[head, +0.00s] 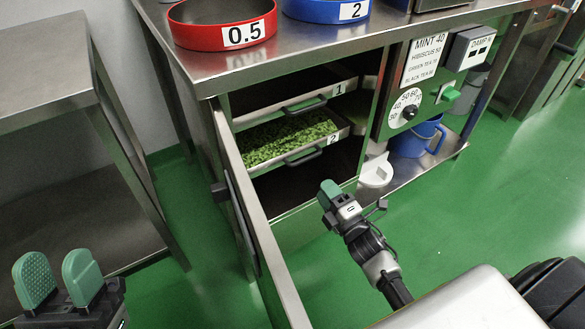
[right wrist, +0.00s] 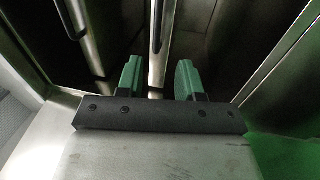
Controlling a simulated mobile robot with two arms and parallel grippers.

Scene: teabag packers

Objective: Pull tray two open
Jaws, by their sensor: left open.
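Tray two (head: 333,140), labelled 2 and filled with green leaves (head: 290,136), sits in the open cabinet below tray one (head: 325,91). Its leaves show in front of tray one's edge, so it appears to stand out further than tray one. Its dark handle (head: 303,157) is on its front. My right gripper (head: 329,190) is in front of the cabinet, below and right of that handle, apart from it. In the right wrist view its fingers (right wrist: 160,80) are apart with nothing gripped; dark handles show beyond. My left gripper (head: 58,278) is open and empty at lower left.
The open cabinet door (head: 250,215) stands left of the trays. A red ring marked 0.5 (head: 222,35) and a blue one marked 2 (head: 325,10) are on the counter. A blue bucket (head: 415,140) and a white object (head: 376,171) are right. Green floor is clear at right.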

